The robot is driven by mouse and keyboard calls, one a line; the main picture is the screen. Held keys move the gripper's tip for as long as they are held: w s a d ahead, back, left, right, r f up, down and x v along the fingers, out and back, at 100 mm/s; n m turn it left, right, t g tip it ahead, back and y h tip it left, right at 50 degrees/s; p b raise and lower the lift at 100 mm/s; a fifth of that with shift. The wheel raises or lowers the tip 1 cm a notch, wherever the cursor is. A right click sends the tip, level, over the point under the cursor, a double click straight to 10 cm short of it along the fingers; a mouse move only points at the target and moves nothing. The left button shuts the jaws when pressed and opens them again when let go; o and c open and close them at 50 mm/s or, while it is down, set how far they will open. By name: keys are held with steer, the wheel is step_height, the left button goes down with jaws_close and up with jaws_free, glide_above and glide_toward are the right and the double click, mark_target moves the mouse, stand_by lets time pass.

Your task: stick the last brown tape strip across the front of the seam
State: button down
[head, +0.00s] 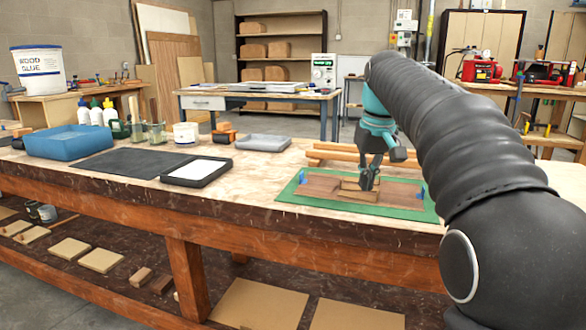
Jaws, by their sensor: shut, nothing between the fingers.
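Two brown wood panels (397,191) lie side by side on a green mat (310,199) on the bench, at the right of the head view. Light tan strips (356,195) lie across the middle, where the panels meet. The seam itself is mostly hidden by these strips and by my gripper. My gripper (367,186) points down over the strips, shut and empty, with its tips at or just above them. I cannot tell whether it touches. I cannot tell which strip is the last one.
Small blue pieces (419,193) stand at the panels' outer ends. Wooden bars (350,154) lie behind the mat. To the left are a black-rimmed white tray (197,171), a grey tray (264,142), a dark mat (121,163) and a blue bin (70,142). The bench front left of the green mat is clear.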

mark_target(365, 197)
steer(key=shift+f+b, duration=0.65)
steer(key=shift+f, duration=0.45)
stand_by(0.6)
step_height(365, 197, up, 5)
steer(key=p, duration=0.4)
steer(key=shift+p, duration=0.3)
steer(key=shift+r, duration=1.05)
